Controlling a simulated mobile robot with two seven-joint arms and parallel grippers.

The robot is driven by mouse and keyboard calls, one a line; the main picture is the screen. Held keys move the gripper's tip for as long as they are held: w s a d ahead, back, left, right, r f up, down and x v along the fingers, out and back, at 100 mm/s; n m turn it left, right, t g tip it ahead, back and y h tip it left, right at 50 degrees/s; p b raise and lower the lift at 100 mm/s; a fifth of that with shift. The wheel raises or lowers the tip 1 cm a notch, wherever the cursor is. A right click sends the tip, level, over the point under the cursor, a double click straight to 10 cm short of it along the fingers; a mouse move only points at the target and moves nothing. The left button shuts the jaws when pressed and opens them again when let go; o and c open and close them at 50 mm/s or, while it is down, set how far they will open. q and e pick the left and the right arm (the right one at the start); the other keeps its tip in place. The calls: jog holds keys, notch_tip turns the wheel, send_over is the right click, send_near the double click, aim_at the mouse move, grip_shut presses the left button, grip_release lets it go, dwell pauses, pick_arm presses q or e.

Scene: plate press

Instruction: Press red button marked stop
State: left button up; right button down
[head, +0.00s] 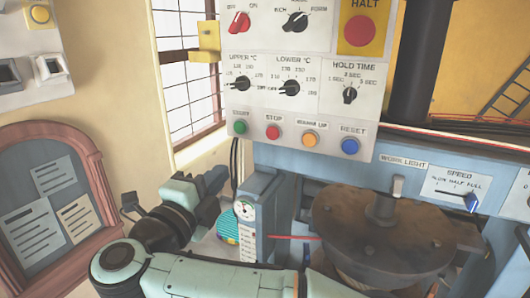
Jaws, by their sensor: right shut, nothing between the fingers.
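The red button (273,132) under the label STOP sits on the white control panel (300,109), in its bottom row. It stands between a green button (240,127) on its left and an orange button (310,139) on its right. My right gripper (214,180) is dark and shut, with nothing held. It is below and to the left of the STOP button, apart from the panel, near its lower left corner. The STOP button is in full view. My left gripper is not in view.
A blue button (350,146) marked RESET ends the row. Above are knobs and a larger red button (360,31) marked HALT. A yellow bracket (206,42) juts from the panel's left edge. A gauge (245,209) and brown round press plate (385,228) are below.

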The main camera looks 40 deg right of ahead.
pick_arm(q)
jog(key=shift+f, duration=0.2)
pick_arm(e)
jog(key=s, duration=0.1)
jog(key=s+r+m+g, duration=0.1)
jog(key=s+d, duration=0.1)
jog(key=shift+s+r+m, duration=0.1)
jog(key=shift+r+m, duration=0.2)
jog(key=p, duration=0.2)
send_near(271, 140)
jog(key=x, duration=0.5)
jog(key=shift+d+r, duration=0.1)
jog(key=shift+r, duration=0.05)
jog(key=shift+x, duration=0.9)
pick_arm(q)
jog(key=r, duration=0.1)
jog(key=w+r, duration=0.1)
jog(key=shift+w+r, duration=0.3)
